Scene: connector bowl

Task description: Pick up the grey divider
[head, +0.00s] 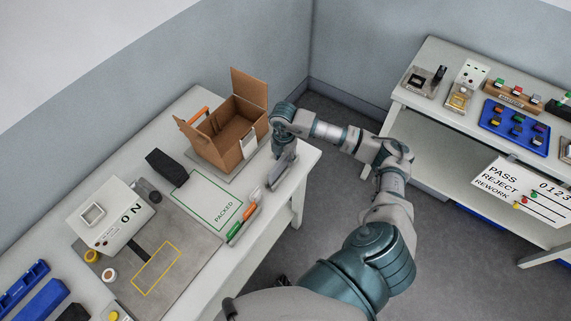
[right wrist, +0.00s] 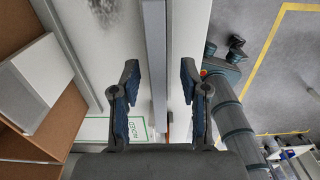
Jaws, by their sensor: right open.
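The grey divider (right wrist: 155,60) is a thin panel that shows nearly edge-on as a long grey strip in the right wrist view. In the head view the divider (head: 283,172) stands near the right end of the left table, just below my right gripper (head: 284,151). My right gripper, also in the right wrist view (right wrist: 159,80), is open. Its two dark fingers lie on either side of the strip, with a gap showing on each side. The divider's lower part is hidden. My left gripper is not in view.
An open cardboard box (head: 228,133) with a pale panel stands beside the gripper. A second table (head: 425,122) stands at right.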

